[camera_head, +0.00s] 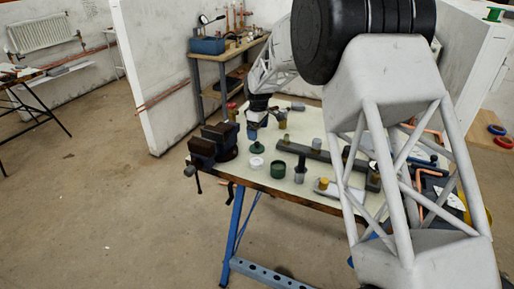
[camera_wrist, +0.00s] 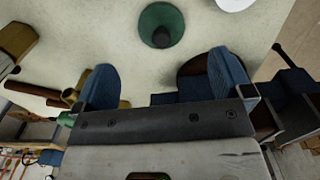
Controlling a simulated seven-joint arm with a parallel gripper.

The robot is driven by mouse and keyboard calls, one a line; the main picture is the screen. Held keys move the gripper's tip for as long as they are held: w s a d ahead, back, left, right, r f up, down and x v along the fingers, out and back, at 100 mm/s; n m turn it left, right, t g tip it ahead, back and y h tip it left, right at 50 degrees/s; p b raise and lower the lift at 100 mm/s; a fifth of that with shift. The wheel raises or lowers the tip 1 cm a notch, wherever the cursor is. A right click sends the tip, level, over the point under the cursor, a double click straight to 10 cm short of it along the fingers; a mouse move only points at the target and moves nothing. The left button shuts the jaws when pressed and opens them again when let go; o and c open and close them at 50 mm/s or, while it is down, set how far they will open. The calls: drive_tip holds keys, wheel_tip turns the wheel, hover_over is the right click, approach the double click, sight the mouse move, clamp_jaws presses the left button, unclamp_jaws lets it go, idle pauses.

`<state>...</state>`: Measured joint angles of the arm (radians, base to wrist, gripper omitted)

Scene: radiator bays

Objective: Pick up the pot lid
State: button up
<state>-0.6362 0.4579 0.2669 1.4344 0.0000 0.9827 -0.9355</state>
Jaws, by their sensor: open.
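The green pot lid (camera_head: 257,148) lies on the workbench just below my gripper (camera_head: 253,133). In the wrist view the lid (camera_wrist: 173,16) is a round green disc with a dark knob, ahead of the gap between my blue fingertips (camera_wrist: 165,82). My gripper is open, with nothing between its fingers, and the lid is apart from them. A small green pot (camera_head: 277,169) stands nearer the bench's front edge, to the right of the lid.
A white round piece (camera_head: 256,162) lies between lid and front edge. A dark vise (camera_head: 207,147) is close on the left. A grey rail (camera_head: 310,151), a dark-topped cylinder (camera_head: 300,168) and other fittings stand to the right. Bare benchtop (camera_wrist: 95,30) surrounds the lid.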

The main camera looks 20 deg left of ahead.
sight(258, 143)
drive_tip(key=shift+f, duration=0.15)
drive_tip(key=shift+f, duration=1.15)
drive_tip(key=shift+f, duration=0.15)
drive_tip(key=shift+f, duration=2.45)
drive_tip(key=shift+c, duration=0.5)
drive_tip(key=c, duration=0.9)
drive_tip(key=shift+r, duration=0.2)
